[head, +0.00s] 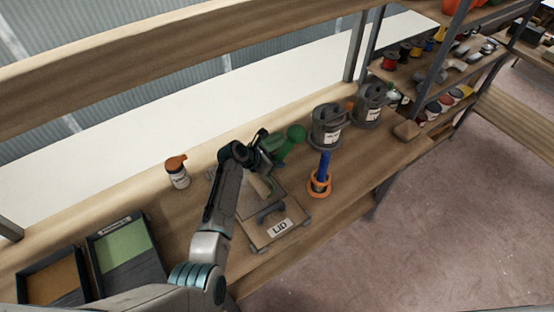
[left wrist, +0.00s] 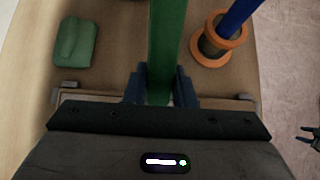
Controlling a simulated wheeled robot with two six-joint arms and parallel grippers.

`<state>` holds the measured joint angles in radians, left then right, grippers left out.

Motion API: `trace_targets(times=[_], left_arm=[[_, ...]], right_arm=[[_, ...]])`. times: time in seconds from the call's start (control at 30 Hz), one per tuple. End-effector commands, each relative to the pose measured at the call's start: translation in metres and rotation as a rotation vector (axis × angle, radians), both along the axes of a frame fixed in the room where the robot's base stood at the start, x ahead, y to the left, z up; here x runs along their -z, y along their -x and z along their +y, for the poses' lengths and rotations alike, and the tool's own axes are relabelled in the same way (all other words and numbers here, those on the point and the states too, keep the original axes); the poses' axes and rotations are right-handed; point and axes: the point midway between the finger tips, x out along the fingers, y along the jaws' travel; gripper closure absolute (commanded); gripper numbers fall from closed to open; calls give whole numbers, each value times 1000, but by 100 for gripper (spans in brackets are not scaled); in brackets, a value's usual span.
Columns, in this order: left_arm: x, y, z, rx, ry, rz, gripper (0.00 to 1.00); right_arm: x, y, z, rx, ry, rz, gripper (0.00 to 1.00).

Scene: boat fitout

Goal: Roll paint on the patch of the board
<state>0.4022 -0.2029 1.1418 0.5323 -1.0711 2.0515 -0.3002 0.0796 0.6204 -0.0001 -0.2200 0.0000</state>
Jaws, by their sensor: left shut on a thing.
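My left gripper (head: 262,150) is over the bench, above the far side of a board marked LID (head: 284,238) that has a dark handle. The gripper is shut on a long green tool (left wrist: 167,45), likely the roller. In the left wrist view the tool stands between the fingers (left wrist: 160,88) and runs out of the top of the picture. Its rounded green end (head: 296,132) shows beyond the gripper in the head view. My arm hides part of the board, and I cannot make out a painted patch. A dark claw shape at the right edge of the left wrist view may be my right gripper (left wrist: 311,138).
A black tray with a green bottom (head: 150,262) and one with a brown bottom (head: 80,285) lie at left. An orange-capped bottle (head: 178,175) stands at the back. A blue handle stands in an orange-ringed holder (head: 319,190). Two grey cans (head: 326,135) stand behind.

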Motion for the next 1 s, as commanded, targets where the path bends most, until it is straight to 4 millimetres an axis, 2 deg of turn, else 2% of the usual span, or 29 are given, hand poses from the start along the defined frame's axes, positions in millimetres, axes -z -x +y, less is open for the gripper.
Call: trace_targets(times=[0.13, 0.43, 0.87, 1.0], left_arm=[[0, 4, 6, -1, -1, -1, 100], [0, 24, 36, -1, -2, -1, 100], [-1, 28, 42, -1, 0, -1, 100], [0, 36, 55, -2, -3, -1, 100]], right_arm=[[0, 0, 0, 0, 0, 0, 64], [0, 0, 0, 0, 0, 0, 64], [0, 0, 0, 0, 0, 0, 64], [0, 0, 0, 0, 0, 0, 64]])
